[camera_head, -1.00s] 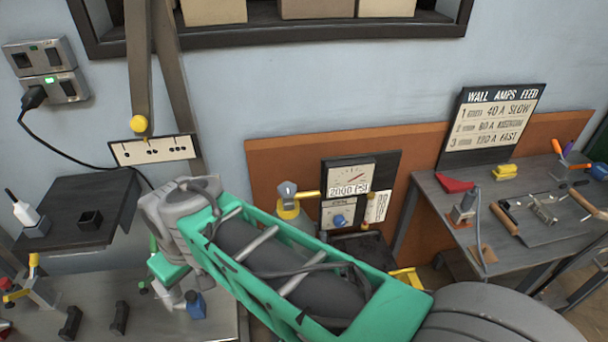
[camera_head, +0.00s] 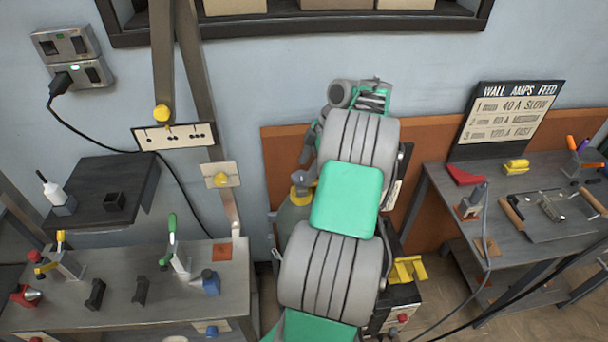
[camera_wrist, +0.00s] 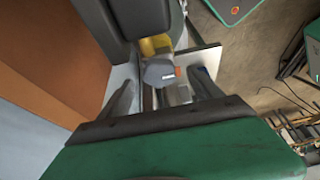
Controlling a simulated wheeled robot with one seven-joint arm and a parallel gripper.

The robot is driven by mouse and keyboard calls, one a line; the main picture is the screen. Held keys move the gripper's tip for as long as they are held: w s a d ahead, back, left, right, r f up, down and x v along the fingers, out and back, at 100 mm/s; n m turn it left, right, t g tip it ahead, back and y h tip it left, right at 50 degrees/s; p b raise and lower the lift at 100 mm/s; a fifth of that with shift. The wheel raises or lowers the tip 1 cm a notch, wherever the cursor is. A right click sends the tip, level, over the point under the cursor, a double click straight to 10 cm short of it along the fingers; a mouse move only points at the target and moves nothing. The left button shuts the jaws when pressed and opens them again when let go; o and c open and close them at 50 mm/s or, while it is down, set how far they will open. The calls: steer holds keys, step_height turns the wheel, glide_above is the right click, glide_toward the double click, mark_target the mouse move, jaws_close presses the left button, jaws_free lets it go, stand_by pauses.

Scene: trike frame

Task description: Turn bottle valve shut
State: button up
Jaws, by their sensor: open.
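The gas bottle (camera_head: 292,216) stands by the wall behind my arm, which hides part of it. Its valve top (camera_head: 299,178) just shows left of my arm in the head view. In the wrist view the grey valve knob (camera_wrist: 158,73), with a small orange mark, sits on a yellow fitting (camera_wrist: 153,46). The fingers are hidden in the head view.
A dark box with a yellow handle (camera_head: 408,268) stands right of the bottle. My arm covers most of the gauge panel. A grey workbench (camera_head: 225,270) with clamps is at left, and a tool table (camera_head: 450,195) at right. An orange board (camera_head: 420,150) backs the bottle.

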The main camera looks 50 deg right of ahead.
steer(key=shift+x, duration=1.05)
steer(key=c, duration=1.4)
